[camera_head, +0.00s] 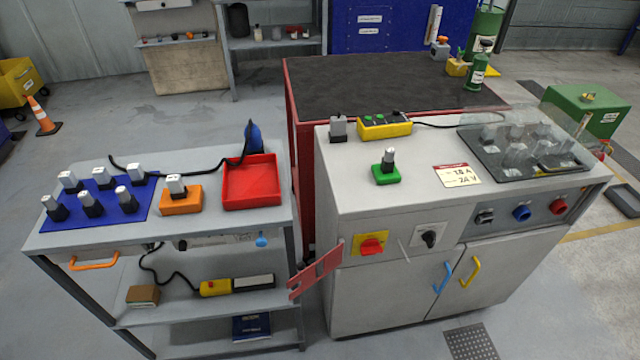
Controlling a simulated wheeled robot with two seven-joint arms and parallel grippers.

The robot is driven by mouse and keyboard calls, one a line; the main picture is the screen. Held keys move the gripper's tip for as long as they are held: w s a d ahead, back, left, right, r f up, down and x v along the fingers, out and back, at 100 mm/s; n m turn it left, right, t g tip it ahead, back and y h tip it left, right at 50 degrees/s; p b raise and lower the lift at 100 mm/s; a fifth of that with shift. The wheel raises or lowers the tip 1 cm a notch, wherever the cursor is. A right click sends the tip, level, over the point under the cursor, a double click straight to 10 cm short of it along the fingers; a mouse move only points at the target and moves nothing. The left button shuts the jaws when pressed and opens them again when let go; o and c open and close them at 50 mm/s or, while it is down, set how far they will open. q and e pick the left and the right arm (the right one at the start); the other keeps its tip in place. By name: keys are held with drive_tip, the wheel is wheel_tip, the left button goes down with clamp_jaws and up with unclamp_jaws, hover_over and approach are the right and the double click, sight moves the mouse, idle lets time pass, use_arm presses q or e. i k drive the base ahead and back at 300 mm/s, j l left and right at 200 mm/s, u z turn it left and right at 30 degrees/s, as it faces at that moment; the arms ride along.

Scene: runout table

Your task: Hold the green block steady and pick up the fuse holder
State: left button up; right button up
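The green block (386,176) sits on the grey cabinet's top, left of its middle. Neither of my grippers shows in the head view, and nothing touches the block or the holder. Another fuse holder (176,185), with a white top, stands in an orange block (181,203) on the left cart. Several similar holders with white tops and dark lower parts stand on a blue mat (128,222) at the cart's left.
A red tray (262,190) sits right of the orange block. On the cabinet top (340,185) are a yellow button box (384,127), a grey piece (338,128), a label card (457,175) and a clear cover (525,150). The top around the green block is clear.

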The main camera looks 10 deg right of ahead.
sight(389, 152)
drive_tip(key=i+l, duration=0.1)
drive_tip(key=l, duration=0.35)
drive_tip(key=i+l, duration=0.15)
drive_tip(key=l, duration=0.3)
drive_tip(key=i+l, duration=0.1)
drive_tip(key=l, duration=0.35)
drive_tip(key=k, duration=0.45)
